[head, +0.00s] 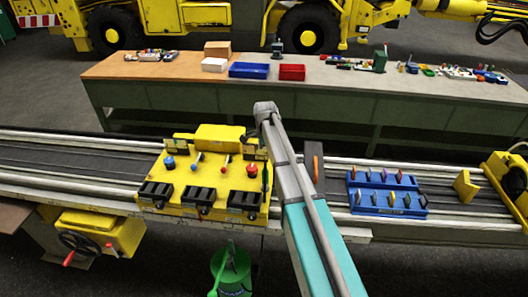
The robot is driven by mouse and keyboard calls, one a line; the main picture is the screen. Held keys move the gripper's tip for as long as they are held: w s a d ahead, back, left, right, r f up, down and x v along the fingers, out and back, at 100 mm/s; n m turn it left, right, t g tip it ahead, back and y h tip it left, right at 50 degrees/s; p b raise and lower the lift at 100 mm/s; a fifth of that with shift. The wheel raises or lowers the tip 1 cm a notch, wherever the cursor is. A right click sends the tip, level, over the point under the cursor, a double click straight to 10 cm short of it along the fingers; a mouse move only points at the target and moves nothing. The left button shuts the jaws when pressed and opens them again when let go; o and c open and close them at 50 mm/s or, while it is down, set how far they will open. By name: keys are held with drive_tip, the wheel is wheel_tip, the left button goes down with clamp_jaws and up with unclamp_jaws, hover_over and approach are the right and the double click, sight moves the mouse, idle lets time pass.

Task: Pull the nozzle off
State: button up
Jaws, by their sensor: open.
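I cannot single out the nozzle with certainty in the head view. A yellow control block (217,177) sits on the rail bed, with a blue knob (169,162), red-tipped levers and black blocks along its front. My arm rises from the bottom and ends above the back right of this block. My gripper (250,138) shows only as a small dark shape under the wrist, beside the block's raised back part. It is open. The arm hides part of the block's right side, and what lies between the fingers is too small to tell.
A blue rack (387,194) with several small parts stands on the rails at right. A yellow wedge (466,186) is beyond it. A green bucket (231,270) stands below the front edge. A long bench (180,70) with bins is behind.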

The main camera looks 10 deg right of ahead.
sight(265, 170)
drive_tip(key=shift+f+b, duration=6.45)
drive_tip(key=shift+f, duration=0.15)
drive_tip(key=shift+c, duration=0.3)
